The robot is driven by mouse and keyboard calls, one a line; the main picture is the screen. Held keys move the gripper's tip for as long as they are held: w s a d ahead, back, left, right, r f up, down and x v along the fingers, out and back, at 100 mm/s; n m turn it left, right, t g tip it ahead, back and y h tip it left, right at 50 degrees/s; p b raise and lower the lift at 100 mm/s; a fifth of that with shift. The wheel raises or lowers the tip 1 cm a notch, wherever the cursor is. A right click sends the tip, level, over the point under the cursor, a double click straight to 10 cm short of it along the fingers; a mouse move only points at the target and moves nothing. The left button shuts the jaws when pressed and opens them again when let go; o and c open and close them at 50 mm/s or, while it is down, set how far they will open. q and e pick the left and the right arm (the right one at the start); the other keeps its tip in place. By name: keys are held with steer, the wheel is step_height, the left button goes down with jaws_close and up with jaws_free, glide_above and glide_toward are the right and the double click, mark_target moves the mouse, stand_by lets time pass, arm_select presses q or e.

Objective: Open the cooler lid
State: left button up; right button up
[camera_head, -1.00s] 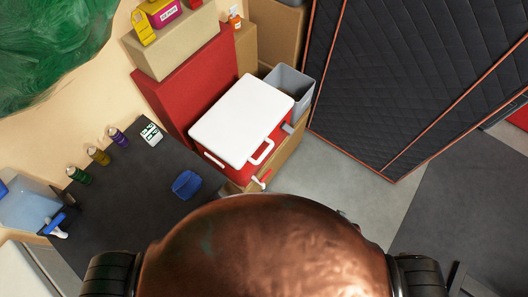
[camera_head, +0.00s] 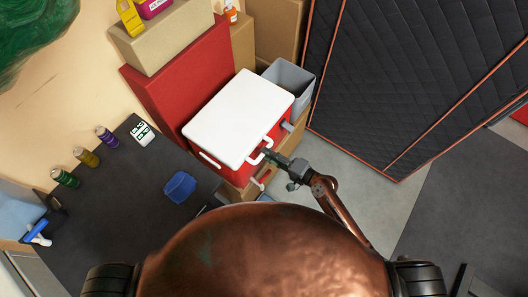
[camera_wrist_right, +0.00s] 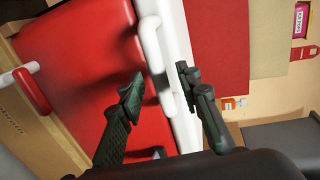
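The cooler has a red body (camera_wrist_right: 75,75) and a white lid (camera_head: 238,112), which lies flat and closed on top. A white handle loop (camera_head: 261,151) sticks out at the lid's front edge. My right gripper (camera_head: 268,156) is at this handle. In the right wrist view its two dark fingers (camera_wrist_right: 158,78) are spread apart, one over the red front and one over the white lid. The white handle (camera_wrist_right: 153,45) shows between them; I cannot tell whether they touch it. My left gripper is not in view.
The cooler stands on a cardboard box, beside a red box (camera_head: 190,80) and a grey bin (camera_head: 290,85). A dark table (camera_head: 110,205) with several cans and a blue container (camera_head: 180,187) is at left. A black quilted panel (camera_head: 400,70) stands at right.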

steer(key=shift+x, duration=1.3)
steer(key=shift+f, duration=0.1)
steer(key=shift+d, duration=0.1)
steer(key=shift+c, duration=0.5)
jaws_close()
